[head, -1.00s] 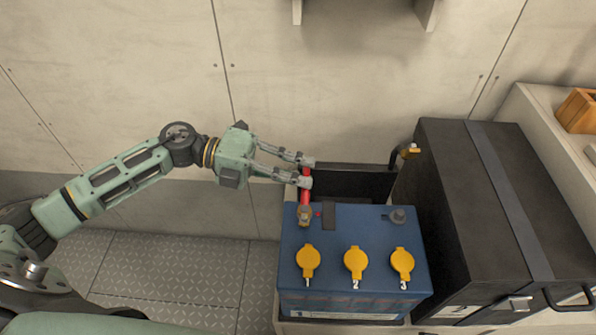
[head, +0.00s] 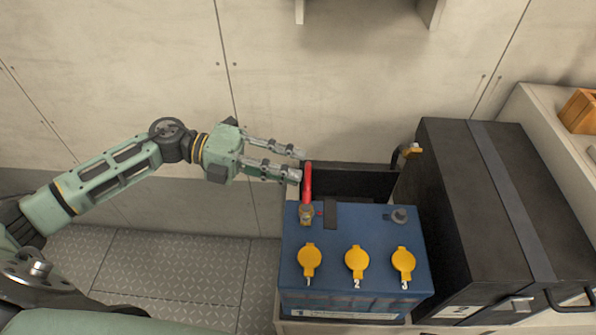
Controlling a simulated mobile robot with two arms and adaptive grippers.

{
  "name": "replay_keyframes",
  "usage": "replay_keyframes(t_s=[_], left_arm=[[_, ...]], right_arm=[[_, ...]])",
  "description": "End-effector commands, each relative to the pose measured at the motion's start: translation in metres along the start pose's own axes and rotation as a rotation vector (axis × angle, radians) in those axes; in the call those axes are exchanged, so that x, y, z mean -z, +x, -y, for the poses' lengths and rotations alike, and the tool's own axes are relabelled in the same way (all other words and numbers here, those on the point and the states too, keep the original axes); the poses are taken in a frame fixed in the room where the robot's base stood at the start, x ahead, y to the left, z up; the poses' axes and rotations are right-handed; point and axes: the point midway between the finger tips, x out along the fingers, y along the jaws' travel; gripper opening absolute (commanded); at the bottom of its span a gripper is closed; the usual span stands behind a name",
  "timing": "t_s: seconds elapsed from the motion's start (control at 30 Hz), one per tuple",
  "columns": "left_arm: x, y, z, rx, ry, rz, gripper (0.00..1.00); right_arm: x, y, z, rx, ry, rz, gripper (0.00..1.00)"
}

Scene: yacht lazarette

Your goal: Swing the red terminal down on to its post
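The red terminal is a red cable or sleeve (head: 308,184) ending in a brass-coloured clamp (head: 306,214). The clamp lies at the back left corner of the blue battery (head: 340,232), over where its post would be; the post itself is hidden under it. I cannot tell how far down it sits. My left gripper (head: 299,164) is open, just left of the upper end of the red sleeve, with a finger close to it. Nothing shows between the fingertips. My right gripper is not in the head view.
A bare grey post (head: 399,216) stands at the battery's back right. A black cable with a brass end (head: 411,151) stands up behind it. Yellow caps (head: 356,259) line the battery's front. A large black case (head: 500,200) stands close at the right.

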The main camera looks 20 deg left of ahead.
Motion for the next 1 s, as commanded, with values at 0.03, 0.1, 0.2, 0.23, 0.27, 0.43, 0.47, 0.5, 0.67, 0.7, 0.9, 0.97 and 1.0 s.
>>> replay_keyframes(t_s=[0.03, 0.1, 0.2, 0.23, 0.27, 0.43, 0.47, 0.5, 0.67, 0.7, 0.9, 0.97, 1.0], left_arm=[[0.0, -0.012, -0.002, -0.006, -0.005, 0.002, 0.29], [0.0, -0.028, -0.002, -0.006, -0.004, 0.002, 0.29], [0.0, -0.049, -0.002, -0.006, -0.004, 0.002, 0.29], [0.0, -0.055, -0.002, -0.005, -0.004, 0.002, 0.29], [0.0, -0.061, -0.002, -0.006, -0.004, 0.002, 0.29], [0.0, -0.085, -0.002, -0.004, -0.003, 0.0, 0.29], [0.0, -0.087, -0.002, -0.004, -0.003, 0.001, 0.29], [0.0, -0.09, -0.001, -0.003, -0.002, 0.0, 0.29], [0.001, -0.094, -0.001, -0.001, -0.001, -0.001, 0.29], [0.001, -0.094, -0.001, -0.001, 0.0, -0.001, 0.29], [0.001, -0.094, -0.001, -0.001, -0.001, -0.001, 0.29], [0.0, -0.094, -0.001, -0.001, -0.001, -0.001, 0.29], [0.0, -0.094, -0.001, -0.001, -0.001, -0.001, 0.29]], right_arm=[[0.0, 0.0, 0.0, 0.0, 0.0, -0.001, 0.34], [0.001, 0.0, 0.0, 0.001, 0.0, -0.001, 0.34], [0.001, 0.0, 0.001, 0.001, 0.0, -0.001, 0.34], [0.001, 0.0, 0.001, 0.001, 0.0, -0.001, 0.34], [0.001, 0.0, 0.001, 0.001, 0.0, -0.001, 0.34], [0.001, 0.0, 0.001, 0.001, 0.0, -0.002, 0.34], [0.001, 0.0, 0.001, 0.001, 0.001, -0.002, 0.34], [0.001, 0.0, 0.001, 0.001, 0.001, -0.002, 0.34], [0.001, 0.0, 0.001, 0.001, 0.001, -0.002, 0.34], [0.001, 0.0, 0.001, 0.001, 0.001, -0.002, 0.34], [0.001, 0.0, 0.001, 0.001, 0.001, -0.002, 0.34], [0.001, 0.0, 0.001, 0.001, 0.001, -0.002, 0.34], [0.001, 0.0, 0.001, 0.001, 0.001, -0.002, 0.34]])
